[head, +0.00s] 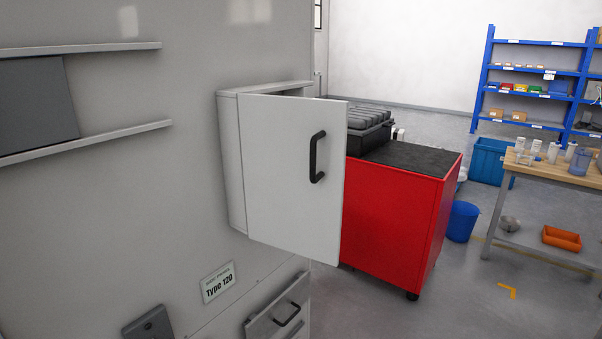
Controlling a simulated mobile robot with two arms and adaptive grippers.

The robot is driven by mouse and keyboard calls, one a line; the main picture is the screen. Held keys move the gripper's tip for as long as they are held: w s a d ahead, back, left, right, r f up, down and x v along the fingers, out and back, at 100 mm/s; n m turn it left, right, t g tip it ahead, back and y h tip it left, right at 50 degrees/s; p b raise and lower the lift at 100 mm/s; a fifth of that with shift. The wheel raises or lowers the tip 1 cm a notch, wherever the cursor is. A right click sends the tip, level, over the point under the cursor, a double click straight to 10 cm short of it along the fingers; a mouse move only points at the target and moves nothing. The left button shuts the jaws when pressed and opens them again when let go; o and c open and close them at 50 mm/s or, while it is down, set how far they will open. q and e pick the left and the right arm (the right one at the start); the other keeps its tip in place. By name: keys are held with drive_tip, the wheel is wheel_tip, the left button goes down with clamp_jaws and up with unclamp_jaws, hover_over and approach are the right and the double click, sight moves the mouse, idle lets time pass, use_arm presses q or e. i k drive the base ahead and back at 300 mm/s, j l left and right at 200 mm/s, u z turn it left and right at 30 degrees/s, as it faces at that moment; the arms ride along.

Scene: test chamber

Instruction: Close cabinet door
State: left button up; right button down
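The cabinet (232,170) is a light grey box fixed to the large grey wall panel, left of the picture's middle. Its white door (278,175) stands open, swung outward to the right, and hides most of the cabinet's inside. A black bar handle (317,157) is on the door's outer face, near its right edge. Neither of my grippers shows in the head view.
A red cart (392,211) with a black case (369,133) on top stands behind the door. Below the cabinet is a drawer front (276,307) with a black handle. A wooden workbench (540,172) and blue shelves (530,42) stand at right. Floor between is mostly clear.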

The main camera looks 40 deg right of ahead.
sight(293, 149)
drive_tip(key=z, duration=1.15)
